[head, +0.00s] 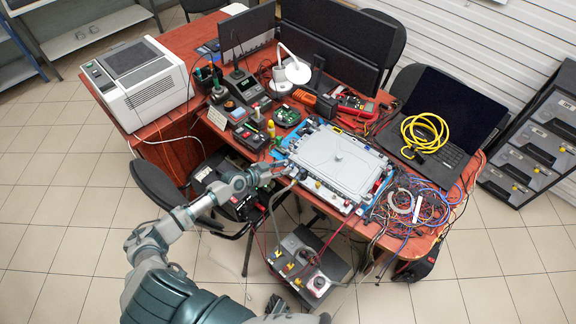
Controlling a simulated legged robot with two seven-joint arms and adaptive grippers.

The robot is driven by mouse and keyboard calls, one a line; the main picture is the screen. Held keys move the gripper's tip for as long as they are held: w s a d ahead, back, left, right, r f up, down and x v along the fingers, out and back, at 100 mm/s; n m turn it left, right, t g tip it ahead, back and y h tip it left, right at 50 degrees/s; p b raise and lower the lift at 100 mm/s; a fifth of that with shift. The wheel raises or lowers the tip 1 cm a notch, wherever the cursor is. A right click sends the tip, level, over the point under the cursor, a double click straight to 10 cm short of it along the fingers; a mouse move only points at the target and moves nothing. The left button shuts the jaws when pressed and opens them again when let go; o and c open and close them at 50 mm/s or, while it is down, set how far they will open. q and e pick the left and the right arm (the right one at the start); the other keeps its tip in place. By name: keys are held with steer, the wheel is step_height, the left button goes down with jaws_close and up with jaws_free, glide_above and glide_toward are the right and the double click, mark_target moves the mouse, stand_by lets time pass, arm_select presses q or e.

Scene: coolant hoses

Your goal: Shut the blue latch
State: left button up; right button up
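A flat grey box (340,160) with a blue frame around it lies on the red-brown table. Blue parts (381,184) show along its right side and at its left corner. Which of them is the blue latch, and whether it is raised or down, is too small to tell. My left gripper (280,170) is at the box's front left edge, with its fingers pointing right towards small fittings there. Whether it touches them, and how far its fingers are apart, I cannot tell. I cannot make out my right gripper.
Tangled coloured wires (415,205) lie right of the box. A laptop (450,120) with a coiled yellow cable (425,133) is behind them. A white lamp (291,72) and several tools crowd the back. A grey unit (310,265) with red and black leads stands below the table's front edge.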

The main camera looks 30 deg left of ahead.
mark_target(291, 165)
arm_select(q)
steer(key=x, duration=0.3)
steer(key=shift+w+d, duration=0.2)
steer(key=shift+d, duration=0.25)
arm_select(e)
steer(key=shift+w+d+r, duration=0.15)
steer(key=shift+w+d, duration=0.05)
steer(key=shift+w, duration=0.15)
arm_select(q)
steer(key=shift+a, duration=0.15)
steer(key=shift+a, duration=0.25)
jaws_close()
arm_select(e)
steer(key=shift+a+r, duration=0.1)
steer(key=shift+a, duration=0.05)
arm_select(q)
steer(key=shift+d+r, duration=0.1)
steer(key=shift+d, duration=0.1)
